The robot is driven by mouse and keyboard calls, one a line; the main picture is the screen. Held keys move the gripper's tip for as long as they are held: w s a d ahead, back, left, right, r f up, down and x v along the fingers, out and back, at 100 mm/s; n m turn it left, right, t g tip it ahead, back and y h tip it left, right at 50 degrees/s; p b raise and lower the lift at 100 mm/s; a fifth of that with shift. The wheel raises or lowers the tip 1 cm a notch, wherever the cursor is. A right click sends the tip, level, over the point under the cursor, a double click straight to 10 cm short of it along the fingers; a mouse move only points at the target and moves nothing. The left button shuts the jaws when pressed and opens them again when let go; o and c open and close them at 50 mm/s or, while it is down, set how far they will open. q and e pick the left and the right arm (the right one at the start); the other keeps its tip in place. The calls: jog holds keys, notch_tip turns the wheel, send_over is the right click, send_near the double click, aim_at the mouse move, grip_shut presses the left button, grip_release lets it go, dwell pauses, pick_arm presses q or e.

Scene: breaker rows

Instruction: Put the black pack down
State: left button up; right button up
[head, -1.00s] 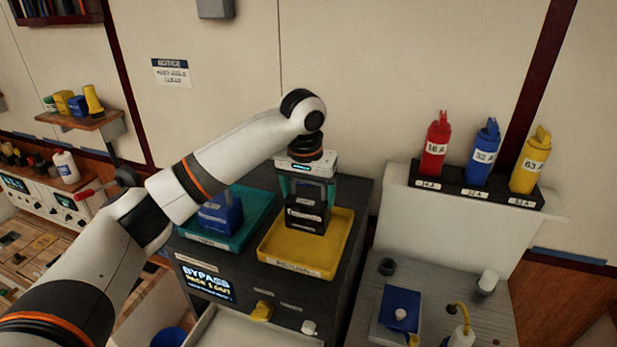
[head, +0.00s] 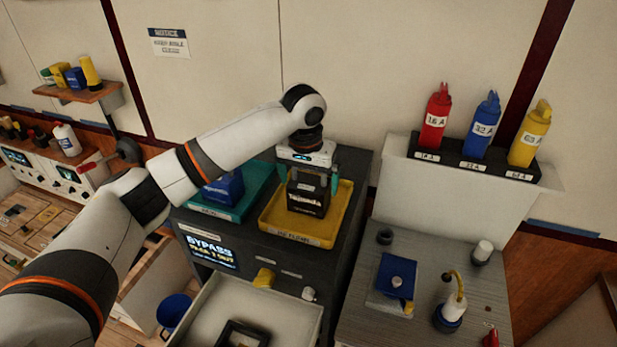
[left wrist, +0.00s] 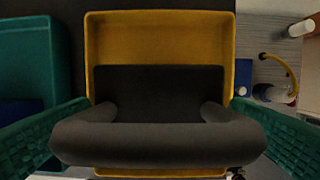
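The black pack (head: 306,197) with a white label sits upright in the yellow tray (head: 268,228) on the dark cabinet. In the left wrist view its dark handle (left wrist: 158,143) fills the lower middle, with the yellow tray (left wrist: 160,20) behind it. My left gripper (head: 308,176) is directly above the pack, its teal fingers spread wide on either side. The fingers look clear of the pack. My right gripper is in no view.
A teal tray (head: 255,180) with a blue pack (head: 224,188) stands to the left. An open drawer (head: 205,318) juts out below.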

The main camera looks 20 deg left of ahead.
aim_at(306, 188)
pick_arm(q)
jog(key=shift+r, duration=0.1)
jog(key=shift+r+b, duration=0.3)
notch_tip(306, 188, up, 11)
jog(key=s+b, duration=0.1)
jog(key=b, duration=0.2)
jog(key=shift+s+b, duration=0.3)
jog(key=shift+s, duration=0.05)
